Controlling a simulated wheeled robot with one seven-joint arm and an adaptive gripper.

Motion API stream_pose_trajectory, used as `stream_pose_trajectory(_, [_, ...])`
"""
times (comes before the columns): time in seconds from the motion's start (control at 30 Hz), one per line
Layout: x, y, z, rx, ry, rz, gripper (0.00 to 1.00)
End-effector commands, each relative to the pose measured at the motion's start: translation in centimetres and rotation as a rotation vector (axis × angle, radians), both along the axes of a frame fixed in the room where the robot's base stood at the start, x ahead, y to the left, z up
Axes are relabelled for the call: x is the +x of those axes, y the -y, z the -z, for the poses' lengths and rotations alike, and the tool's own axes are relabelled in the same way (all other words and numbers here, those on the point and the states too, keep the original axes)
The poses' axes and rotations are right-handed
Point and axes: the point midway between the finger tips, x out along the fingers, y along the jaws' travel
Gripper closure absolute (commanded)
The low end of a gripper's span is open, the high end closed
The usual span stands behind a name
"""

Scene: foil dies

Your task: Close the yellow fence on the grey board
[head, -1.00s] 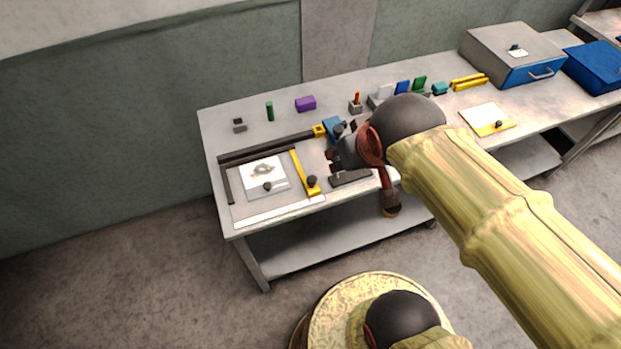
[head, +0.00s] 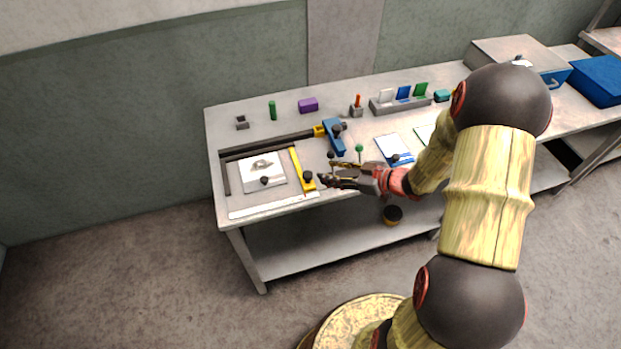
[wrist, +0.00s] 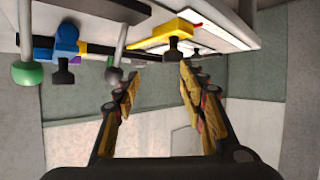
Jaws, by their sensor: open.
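My gripper (head: 322,180) is just right of the fence's knob. In the wrist view my gripper (wrist: 157,88) has its fingers apart with nothing between them; the fence (wrist: 160,38) shows above and beyond them.
A blue clamp-like part (head: 334,137) stands behind my gripper, and a green-topped pin (head: 359,149) is close by. A blue-edged card (head: 394,149) lies to the right. A purple block (head: 308,105) and green cylinder (head: 272,110) stand at the back.

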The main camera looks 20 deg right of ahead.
Motion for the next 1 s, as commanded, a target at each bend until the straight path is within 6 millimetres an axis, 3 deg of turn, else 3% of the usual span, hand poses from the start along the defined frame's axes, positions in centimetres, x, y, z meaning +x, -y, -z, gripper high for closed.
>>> stream_pose_trajectory(0.17, [-1.1,-1.2,1.0,0.069,-0.001,-0.047,0.59])
stream_pose_trajectory(0.63, [3.0,-5.4,3.4,0.069,0.000,-0.049,0.59])
stream_pose_trajectory(1.0, [3.8,-6.1,3.7,0.067,0.001,-0.046,0.59])
